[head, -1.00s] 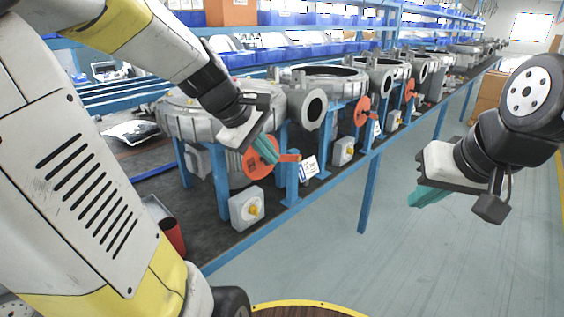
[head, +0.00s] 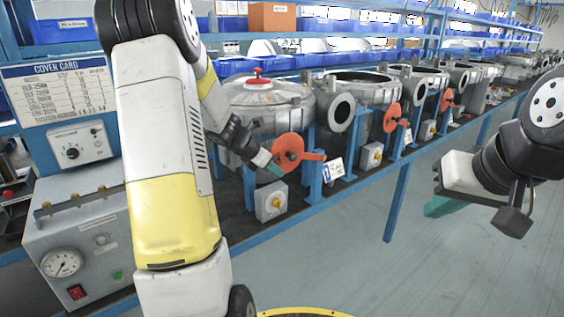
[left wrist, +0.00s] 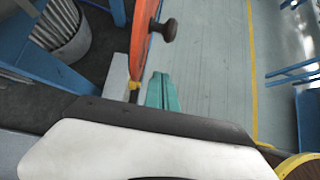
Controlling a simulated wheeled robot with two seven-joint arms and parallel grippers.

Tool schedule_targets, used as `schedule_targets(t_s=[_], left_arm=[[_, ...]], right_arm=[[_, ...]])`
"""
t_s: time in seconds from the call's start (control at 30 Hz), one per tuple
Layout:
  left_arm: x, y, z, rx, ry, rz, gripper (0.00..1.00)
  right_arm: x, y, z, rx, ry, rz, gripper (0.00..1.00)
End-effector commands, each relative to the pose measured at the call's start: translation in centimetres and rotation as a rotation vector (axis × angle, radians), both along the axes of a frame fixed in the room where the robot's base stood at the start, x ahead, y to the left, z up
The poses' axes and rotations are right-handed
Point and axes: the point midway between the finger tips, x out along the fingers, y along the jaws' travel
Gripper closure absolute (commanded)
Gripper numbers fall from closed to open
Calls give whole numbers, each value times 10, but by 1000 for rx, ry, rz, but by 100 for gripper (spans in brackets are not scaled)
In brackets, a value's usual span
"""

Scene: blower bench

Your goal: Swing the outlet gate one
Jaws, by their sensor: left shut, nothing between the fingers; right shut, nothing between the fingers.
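The nearest outlet gate is an orange disc (head: 288,151) with an orange arm pointing right, in front of the first round grey blower housing (head: 258,98). In the left wrist view the orange gate (left wrist: 140,45) shows nearly edge-on, with a dark knob (left wrist: 162,29) on its right side. My left gripper (head: 274,169) is shut and empty at the disc's lower left edge. Its teal fingers (left wrist: 161,92) lie just below the knob in the wrist view; I cannot tell whether they touch the gate. My right gripper (head: 443,206) is shut and empty over the floor at right.
A grey switch box (head: 270,201) with a yellow knob sits below the gate, and a white tag (head: 333,170) stands to its right. Further blowers with orange gates (head: 392,117) line the bench. A gauge box (head: 75,240) stands at left. The aisle floor is open.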

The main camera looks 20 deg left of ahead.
Motion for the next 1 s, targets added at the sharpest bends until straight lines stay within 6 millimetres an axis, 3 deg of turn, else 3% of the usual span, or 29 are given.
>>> schedule_targets(t_s=[0.13,0.2,0.4,1.0], left_arm=[[16,-13,-24,-1,2,-2,100],[21,-17,-6,3,-7,-5,100],[28,-22,12,3,-5,-2,100],[30,-25,19,9,7,-5,100]], right_arm=[[0,0,0,0,0,0,100],[0,0,0,0,0,0,100],[0,0,0,0,0,0,100],[0,0,0,0,0,0,100]])
